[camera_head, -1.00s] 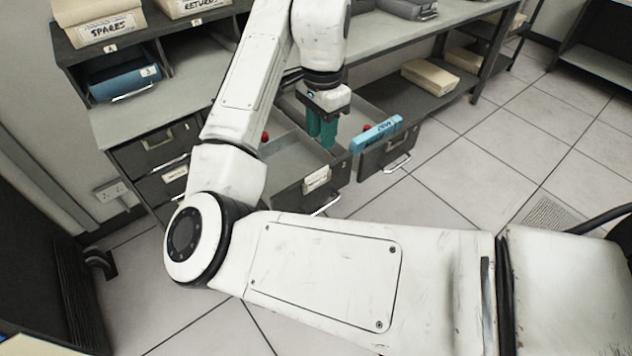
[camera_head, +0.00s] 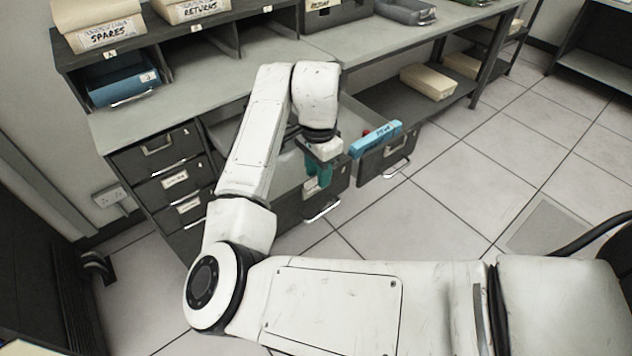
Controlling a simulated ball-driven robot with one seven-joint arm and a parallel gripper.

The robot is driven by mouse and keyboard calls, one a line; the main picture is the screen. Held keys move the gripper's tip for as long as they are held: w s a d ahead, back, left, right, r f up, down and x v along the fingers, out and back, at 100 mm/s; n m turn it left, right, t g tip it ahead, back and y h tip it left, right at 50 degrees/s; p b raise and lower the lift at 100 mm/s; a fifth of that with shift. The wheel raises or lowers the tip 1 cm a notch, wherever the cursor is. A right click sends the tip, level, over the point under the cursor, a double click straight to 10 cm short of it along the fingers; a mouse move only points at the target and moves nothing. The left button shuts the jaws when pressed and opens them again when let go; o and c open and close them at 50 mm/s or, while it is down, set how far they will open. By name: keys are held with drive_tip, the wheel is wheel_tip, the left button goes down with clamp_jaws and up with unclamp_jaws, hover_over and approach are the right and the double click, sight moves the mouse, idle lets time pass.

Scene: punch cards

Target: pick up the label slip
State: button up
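My gripper (camera_head: 318,183) has teal fingers pointing down at the front panel of an open grey drawer (camera_head: 337,185). A pale label slip (camera_head: 311,186) shows in part on that panel, low behind the fingers, which cover most of it. I cannot tell whether the fingers touch it. The gap between the fingers is too small to make out, so I cannot tell whether they are open or shut.
A second open drawer (camera_head: 388,155) stands to the right, with a blue lettered strip (camera_head: 375,139) on its front's top edge. Closed drawers (camera_head: 160,150) stand at the left. The bench top (camera_head: 250,75) lies behind.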

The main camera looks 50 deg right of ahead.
clamp_jaws()
drive_tip(key=shift+r, duration=0.1)
idle(0.4)
